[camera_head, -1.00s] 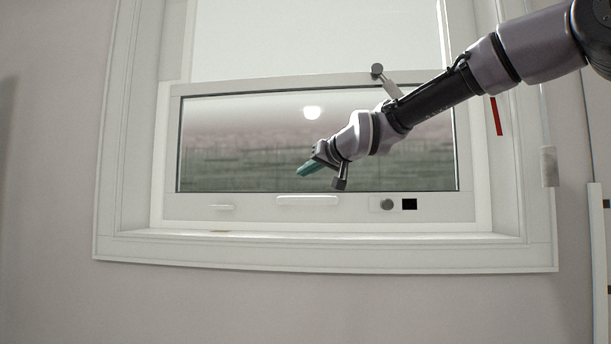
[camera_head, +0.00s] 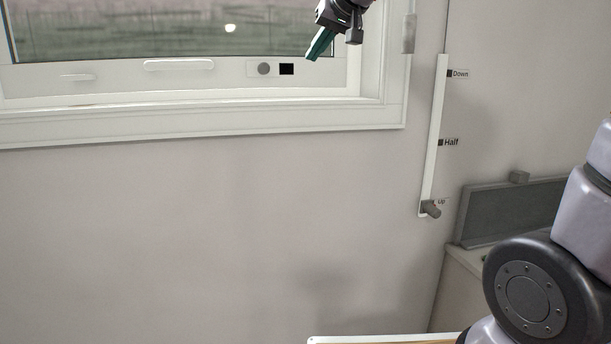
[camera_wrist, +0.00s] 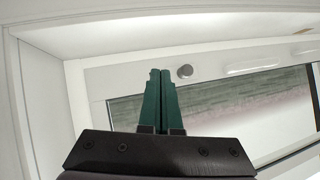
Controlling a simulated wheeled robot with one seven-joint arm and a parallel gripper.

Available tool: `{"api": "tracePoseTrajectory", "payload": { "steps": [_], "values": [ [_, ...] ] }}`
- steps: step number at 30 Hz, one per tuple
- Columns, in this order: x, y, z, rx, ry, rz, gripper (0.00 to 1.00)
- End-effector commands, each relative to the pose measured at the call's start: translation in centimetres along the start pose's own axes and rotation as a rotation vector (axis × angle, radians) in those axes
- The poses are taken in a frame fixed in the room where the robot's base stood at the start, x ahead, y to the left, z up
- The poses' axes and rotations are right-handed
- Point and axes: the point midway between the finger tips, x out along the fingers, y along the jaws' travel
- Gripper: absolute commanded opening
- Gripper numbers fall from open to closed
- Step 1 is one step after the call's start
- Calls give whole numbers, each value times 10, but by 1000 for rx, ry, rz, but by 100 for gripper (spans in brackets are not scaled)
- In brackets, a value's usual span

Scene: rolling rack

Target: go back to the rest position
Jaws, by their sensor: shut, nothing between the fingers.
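My gripper (camera_head: 318,47) has green fingers and is at the top of the head view, in front of the lower right part of the window frame. Its fingers are together and hold nothing. In the wrist view my gripper (camera_wrist: 159,75) points toward the window, with the fingertips close in the picture to a round grey knob (camera_wrist: 185,71). My shoulder and arm links show at the right of the head view.
The window sash (camera_head: 110,83) has a white handle (camera_head: 179,65), a round knob (camera_head: 264,69) and a black square (camera_head: 286,69). A slider track (camera_head: 433,130) marked Down, Half and Up has its knob (camera_head: 430,209) at Up. The wall below the window is clear.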

Motion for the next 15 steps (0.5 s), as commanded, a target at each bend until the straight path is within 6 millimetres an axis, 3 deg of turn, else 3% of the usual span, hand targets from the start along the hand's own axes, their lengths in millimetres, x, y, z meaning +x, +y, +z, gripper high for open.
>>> {"api": "tracePoseTrajectory", "payload": {
  "steps": [1,6,10,15],
  "values": [
    [-21,34,16,44,-18,57,0],
    [-83,120,87,212,-106,207,0],
    [-122,160,147,346,-164,278,0],
    [-149,180,200,464,-212,314,0]
  ]
}}
